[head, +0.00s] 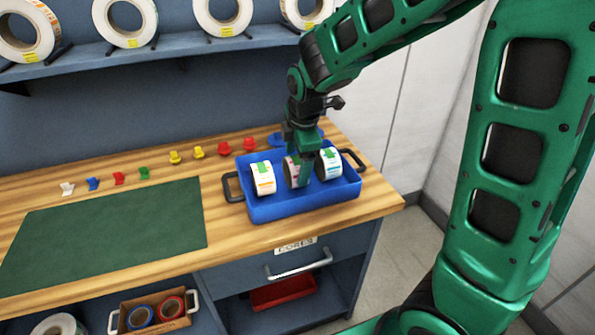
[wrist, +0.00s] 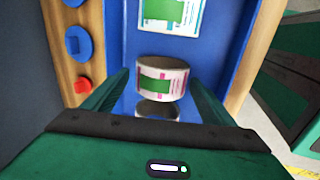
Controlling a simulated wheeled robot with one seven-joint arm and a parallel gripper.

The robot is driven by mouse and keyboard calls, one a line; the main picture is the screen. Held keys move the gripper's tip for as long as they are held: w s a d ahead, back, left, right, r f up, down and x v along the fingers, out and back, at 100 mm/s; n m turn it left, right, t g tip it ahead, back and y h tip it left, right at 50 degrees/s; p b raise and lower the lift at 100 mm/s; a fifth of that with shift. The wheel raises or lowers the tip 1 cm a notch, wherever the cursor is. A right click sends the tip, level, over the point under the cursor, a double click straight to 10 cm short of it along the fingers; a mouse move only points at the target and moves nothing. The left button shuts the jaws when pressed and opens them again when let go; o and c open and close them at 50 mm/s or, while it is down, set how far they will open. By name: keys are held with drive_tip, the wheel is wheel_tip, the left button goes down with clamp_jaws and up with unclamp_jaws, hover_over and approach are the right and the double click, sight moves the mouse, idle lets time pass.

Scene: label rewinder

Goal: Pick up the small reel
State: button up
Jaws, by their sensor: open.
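Three reels of labels stand in a blue tray (head: 262,211) on the wooden bench. The left reel (head: 264,179) has orange print and a green patch, the right reel (head: 330,166) blue print and a green patch. The middle reel (head: 290,172), with pinkish print, is partly hidden behind my gripper (head: 303,172). In the wrist view this pink-printed reel (wrist: 172,75) shows between the open fingers of my gripper (wrist: 157,82), with gaps at both sides. A blue-printed reel (wrist: 157,12) shows beyond it. I cannot tell which reel is smallest.
The tray has dark handles (head: 232,187) at both ends. A green mat (head: 110,232) lies to the left. Coloured clips (head: 175,157) line the bench behind it. Large label rolls (head: 125,20) stand on the shelf above. A drawer handle (head: 299,266) juts out below.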

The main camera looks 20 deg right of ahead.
drive_tip(key=x, duration=0.4)
drive_tip(key=shift+s, duration=0.1)
drive_tip(key=shift+c, duration=0.3)
drive_tip(key=c, duration=0.8)
drive_tip(key=shift+o, duration=0.2)
wheel_tip(320, 180, up, 10)
